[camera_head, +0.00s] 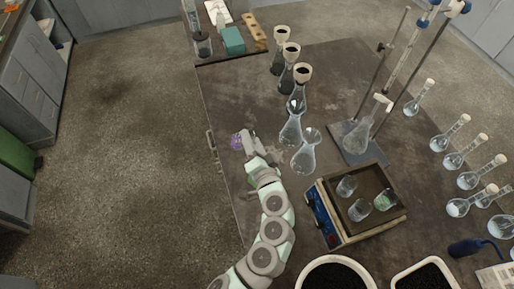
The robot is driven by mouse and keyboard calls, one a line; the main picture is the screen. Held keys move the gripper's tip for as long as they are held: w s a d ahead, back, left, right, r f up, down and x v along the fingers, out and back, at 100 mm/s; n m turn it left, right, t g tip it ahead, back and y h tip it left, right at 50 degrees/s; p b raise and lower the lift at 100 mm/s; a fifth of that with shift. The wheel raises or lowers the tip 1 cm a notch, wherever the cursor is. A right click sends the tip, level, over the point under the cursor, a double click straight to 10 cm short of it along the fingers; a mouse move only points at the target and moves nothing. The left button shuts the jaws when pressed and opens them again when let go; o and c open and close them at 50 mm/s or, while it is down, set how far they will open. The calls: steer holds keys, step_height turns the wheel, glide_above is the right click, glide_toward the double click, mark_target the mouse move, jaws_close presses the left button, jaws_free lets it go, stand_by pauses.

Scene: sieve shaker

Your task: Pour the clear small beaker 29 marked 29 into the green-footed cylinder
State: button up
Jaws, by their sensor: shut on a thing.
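My gripper (247,141) is over the left part of the bench, shut on a small vessel (237,142) that shows purple. No marking can be read on it, so I cannot tell whether it is beaker 29. A small green patch (252,182) shows beside my arm, lower down. It may be the foot of the green-footed cylinder, but my arm hides most of it. Several small beakers stand in the tray at right, including a clear one (346,187), another clear one (359,210) and one with green (385,200). Their markings are too small to read.
Clear flasks (304,154) stand just right of my gripper, with dark-filled flasks (291,56) behind. A shaker with a tray (378,226) is at right, near a stand (350,143). Round flasks line the right side. The bench's back left (235,95) is clear.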

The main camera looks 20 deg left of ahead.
steer(key=shift+w+d+r+m+t+y, duration=0.15)
steer(key=shift+m+t+y, duration=0.1)
steer(key=shift+m, duration=0.45)
steer(key=shift+s+d+m+t+y, duration=0.15)
steer(key=shift+m+t, duration=0.1)
steer(key=shift+m, duration=0.45)
stand_by(2.0)
steer(key=shift+w+d+m+b, duration=0.2)
steer(key=shift+d+m+b, duration=0.05)
steer(key=shift+m+b, duration=0.6)
stand_by(1.8)
steer(key=shift+d+f+m+t+y+b, duration=0.1)
steer(key=shift+f+m+t+y+b, duration=0.45)
steer(key=shift+b, duration=0.75)
stand_by(0.7)
